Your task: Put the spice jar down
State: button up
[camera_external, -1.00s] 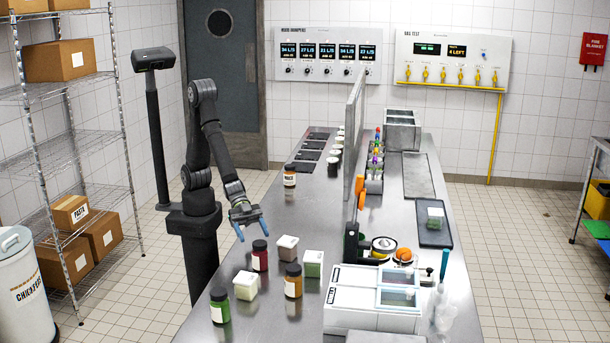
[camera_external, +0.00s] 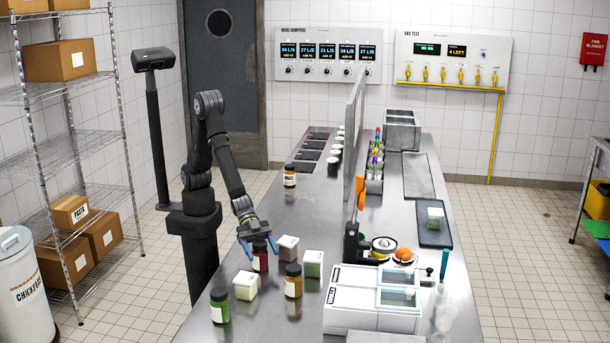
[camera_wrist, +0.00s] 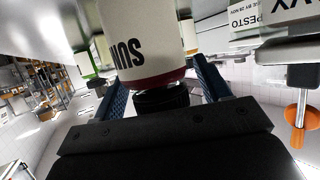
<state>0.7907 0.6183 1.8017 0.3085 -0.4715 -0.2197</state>
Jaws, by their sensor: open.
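A dark red jar (camera_external: 260,262) with a white label and dark lid stands on the steel counter (camera_external: 262,325). In the wrist view, the jar (camera_wrist: 140,45) appears upside down, with "SUN" readable on its label. My gripper (camera_external: 260,247) is open around the upper part of this jar, one blue finger on each side. In the wrist view, the fingers flank its black lid. I cannot tell whether either finger touches it.
A white machine (camera_external: 350,305) stands to the right. The counter's left edge is near.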

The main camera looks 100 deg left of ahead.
jog(key=shift+c, duration=0.2)
jog(key=c, duration=1.3)
jog(key=shift+o, duration=0.2)
jog(key=shift+r, duration=0.1)
jog(key=shift+r, duration=0.55)
jog(key=r, duration=0.2)
jog(key=s+r, duration=0.1)
jog(key=shift+d+r, duration=0.15)
jog(key=shift+r, duration=0.2)
jog(key=s+d+r, duration=0.2)
jog(key=s+r, duration=0.4)
jog(key=s, duration=0.4)
jog(key=shift+s, duration=0.2)
jog(key=shift+d, duration=0.1)
